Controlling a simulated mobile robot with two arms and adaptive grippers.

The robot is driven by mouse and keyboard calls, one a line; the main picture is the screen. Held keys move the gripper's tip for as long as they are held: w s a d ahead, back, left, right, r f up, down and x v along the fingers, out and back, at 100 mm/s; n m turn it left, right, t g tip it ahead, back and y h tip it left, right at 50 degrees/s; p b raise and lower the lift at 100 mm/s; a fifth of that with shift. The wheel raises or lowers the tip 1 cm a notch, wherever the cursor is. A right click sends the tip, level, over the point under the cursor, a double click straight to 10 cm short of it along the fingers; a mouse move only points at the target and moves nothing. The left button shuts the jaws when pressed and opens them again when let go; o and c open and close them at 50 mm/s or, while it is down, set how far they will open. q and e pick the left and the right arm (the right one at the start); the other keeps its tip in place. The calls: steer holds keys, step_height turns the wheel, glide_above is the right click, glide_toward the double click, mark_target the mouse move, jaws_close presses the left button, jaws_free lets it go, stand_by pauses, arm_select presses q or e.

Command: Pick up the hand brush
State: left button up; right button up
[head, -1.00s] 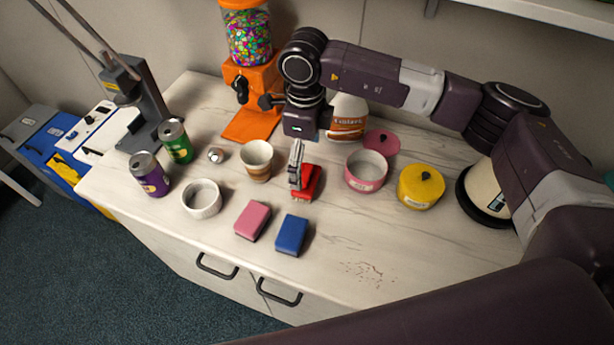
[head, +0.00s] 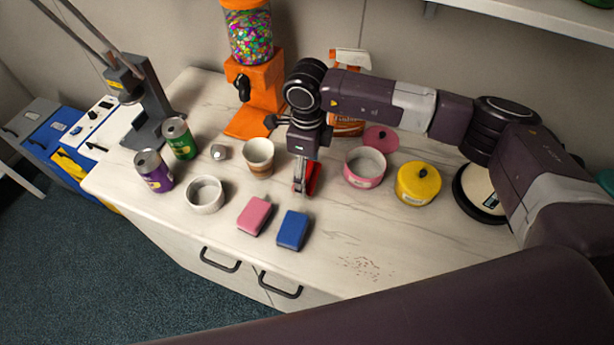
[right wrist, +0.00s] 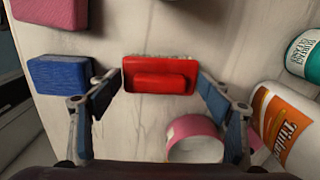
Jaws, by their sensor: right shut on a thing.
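The hand brush is red with pale bristles along one edge. In the head view the hand brush (head: 313,178) is partly hidden behind my right gripper (head: 300,178), near the middle of the counter. In the right wrist view the brush (right wrist: 160,76) lies across the space between the two fingertips of my right gripper (right wrist: 160,85), its ends at the finger pads. My right gripper is shut on it. Whether the brush still touches the counter is hard to tell. My left gripper is not in view.
Left of the brush stand a striped cup (head: 258,158), a white bowl (head: 205,195) and two cans. A pink sponge (head: 254,215) and blue sponge (head: 292,230) lie in front. A pink pot (head: 364,168) and yellow pot (head: 418,184) stand right.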

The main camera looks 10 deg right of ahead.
steer(key=shift+c, duration=0.9)
steer(key=shift+w+r, duration=0.1)
steer(key=shift+r, duration=0.45)
step_height(320, 180, up, 19)
steer(key=b, duration=0.5)
steer(key=shift+b, duration=0.3)
